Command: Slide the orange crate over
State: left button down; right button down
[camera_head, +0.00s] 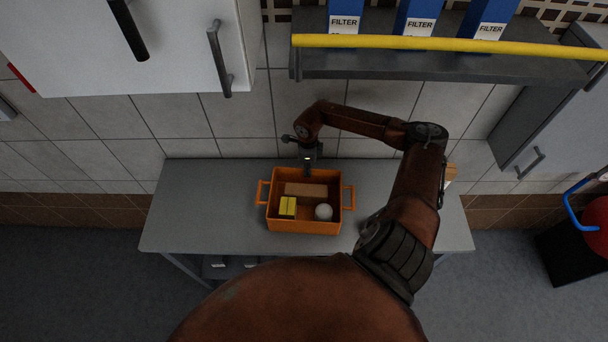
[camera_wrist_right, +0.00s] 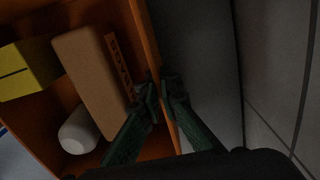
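The orange crate (camera_head: 303,227) stands on the grey table, with a handle at its left and right ends. It holds a brown box (camera_head: 306,190), a yellow block (camera_head: 287,207) and a white round object (camera_head: 323,212). My right gripper (camera_head: 307,175) points down at the middle of the crate's far wall. In the right wrist view, its fingers (camera_wrist_right: 164,92) straddle the crate's orange wall (camera_wrist_right: 149,38), one inside and one outside, and look closed on it. My left gripper is not in view.
The grey table (camera_head: 190,205) has free room left of the crate and some to the right. A shelf with a yellow bar (camera_head: 440,43) and blue filter boxes (camera_head: 415,18) hangs above. A white cabinet (camera_head: 170,45) hangs at the upper left. The tiled wall is close behind.

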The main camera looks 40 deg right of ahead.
jog(key=shift+s+d, duration=0.15)
jog(key=shift+d, duration=0.05)
jog(key=c, duration=2.1)
grip_release()
notch_tip(320, 180, up, 12)
jog(key=shift+r, duration=0.1)
